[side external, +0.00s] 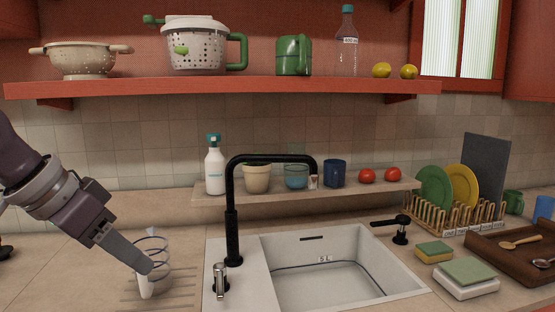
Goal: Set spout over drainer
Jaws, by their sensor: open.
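The black spout (270,158) rises from its base on the left sink ledge, arches right and ends over the basin (330,262). Its tip is in front of the small shelf. A grooved draining area (182,298) lies in the counter left of the sink. My gripper (150,272) is open and low over this grooved area, left of the spout and apart from it. A dark wire coil (165,244) stands right behind the gripper, and a white upright piece (145,288) shows at the fingertips. Whether the gripper touches them I cannot tell.
A small lever (220,280) stands at the spout's foot. The low shelf (385,186) behind holds a white bottle (215,168), cups and tomatoes. A dish rack (460,216), sponges (465,275) and a wooden tray (500,245) are at right.

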